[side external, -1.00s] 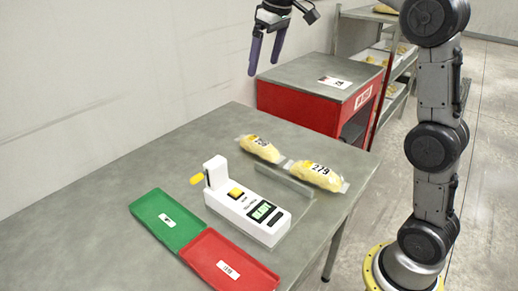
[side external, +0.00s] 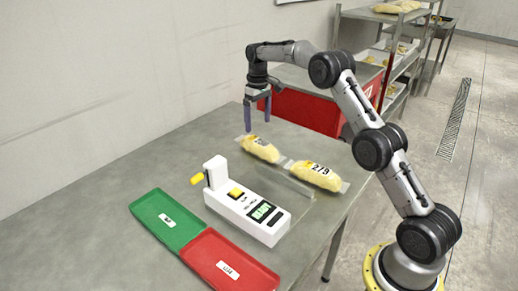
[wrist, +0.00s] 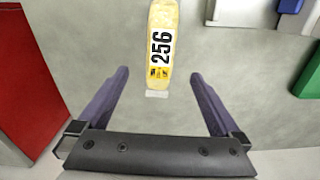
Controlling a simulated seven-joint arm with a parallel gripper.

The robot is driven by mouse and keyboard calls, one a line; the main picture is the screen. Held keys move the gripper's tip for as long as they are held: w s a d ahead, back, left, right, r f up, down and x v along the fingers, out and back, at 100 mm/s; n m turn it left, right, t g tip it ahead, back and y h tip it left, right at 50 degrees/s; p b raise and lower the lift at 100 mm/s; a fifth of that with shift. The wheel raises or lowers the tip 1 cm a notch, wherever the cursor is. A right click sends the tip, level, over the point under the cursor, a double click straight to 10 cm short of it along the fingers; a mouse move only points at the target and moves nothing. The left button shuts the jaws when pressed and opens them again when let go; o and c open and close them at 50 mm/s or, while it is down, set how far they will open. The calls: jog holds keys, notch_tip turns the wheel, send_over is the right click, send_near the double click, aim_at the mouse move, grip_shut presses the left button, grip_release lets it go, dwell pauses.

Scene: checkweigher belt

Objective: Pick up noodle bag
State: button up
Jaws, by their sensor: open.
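Two yellow noodle bags in clear wrap lie end to end on the grey table. The farther noodle bag (side external: 260,149) is labelled 256 in the wrist view (wrist: 161,50); the nearer noodle bag (side external: 314,175) is labelled 279. My gripper (side external: 257,130) is open and points down over the farther bag. In the wrist view my open gripper (wrist: 158,78) has its two purple fingers spread apart, with the end of the 256 bag showing between and beyond them. Nothing is between the pads that I can see held.
A low metal rail (side external: 285,184) runs beside the bags. The white checkweigher (side external: 245,211) with a yellow lever stands left of it. A green tray (side external: 158,226) and a red tray (side external: 240,268) lie in front. A red cabinet (side external: 300,110) stands behind the table.

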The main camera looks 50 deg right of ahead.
aim_at(259, 141)
notch_tip(259, 141, down, 4)
jog(key=shift+r, duration=0.25)
jog(key=shift+s+f, duration=0.15)
jog(key=shift+f, duration=1.25)
jog(key=shift+s+f, duration=0.1)
jog(key=shift+f, duration=1.25)
jog(key=shift+r, duration=0.1)
grip_shut()
